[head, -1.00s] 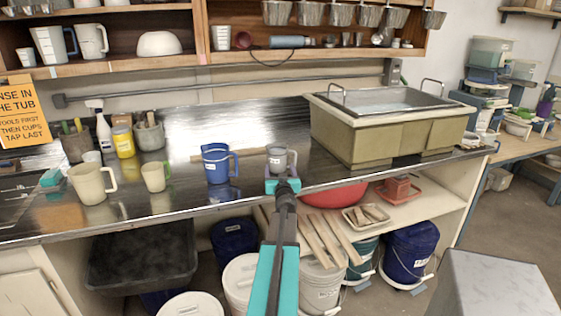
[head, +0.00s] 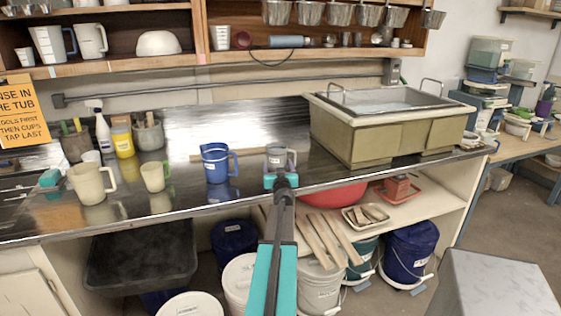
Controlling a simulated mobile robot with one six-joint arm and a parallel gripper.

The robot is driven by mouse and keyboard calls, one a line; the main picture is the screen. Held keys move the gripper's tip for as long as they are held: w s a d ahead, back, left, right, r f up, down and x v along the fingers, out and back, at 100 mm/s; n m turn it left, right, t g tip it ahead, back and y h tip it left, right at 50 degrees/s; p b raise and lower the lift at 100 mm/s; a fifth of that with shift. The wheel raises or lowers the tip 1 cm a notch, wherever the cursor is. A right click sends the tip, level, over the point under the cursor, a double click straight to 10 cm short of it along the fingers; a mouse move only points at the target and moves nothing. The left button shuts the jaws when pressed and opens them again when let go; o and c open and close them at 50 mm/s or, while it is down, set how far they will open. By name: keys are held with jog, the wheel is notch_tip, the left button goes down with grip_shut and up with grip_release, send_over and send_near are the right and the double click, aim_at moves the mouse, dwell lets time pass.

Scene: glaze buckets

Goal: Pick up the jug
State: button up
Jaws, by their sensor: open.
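A small grey jug (head: 276,157) stands upright on the dark, shiny counter, with its handle on the right. My gripper (head: 282,180), with teal fingers, is open right in front of it and overlaps its lower part in the view. I cannot tell whether the fingers touch the jug or reach around it. A blue jug (head: 214,163) stands just to the left.
A large tan tub (head: 385,137) fills the counter's right side. A spray bottle (head: 103,131), a yellow bottle (head: 123,142) and tool pots stand at the back left. Lidded buckets (head: 410,250) and a red bowl (head: 333,194) sit below the counter. A shelf (head: 130,65) hangs above.

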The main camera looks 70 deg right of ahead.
aim_at(278, 155)
jog(key=shift+x, duration=1)
jog(key=c, duration=1.4)
jog(key=shift+r, duration=0.35)
jog(key=shift+r+p, duration=1.2)
jog(key=shift+r, duration=0.35)
jog(key=r+p+v, duration=0.1)
jog(key=v, duration=1.4)
jog(key=shift+s+a+r, duration=0.2)
jog(key=shift+s+a, duration=0.1)
jog(key=shift+a, duration=0.1)
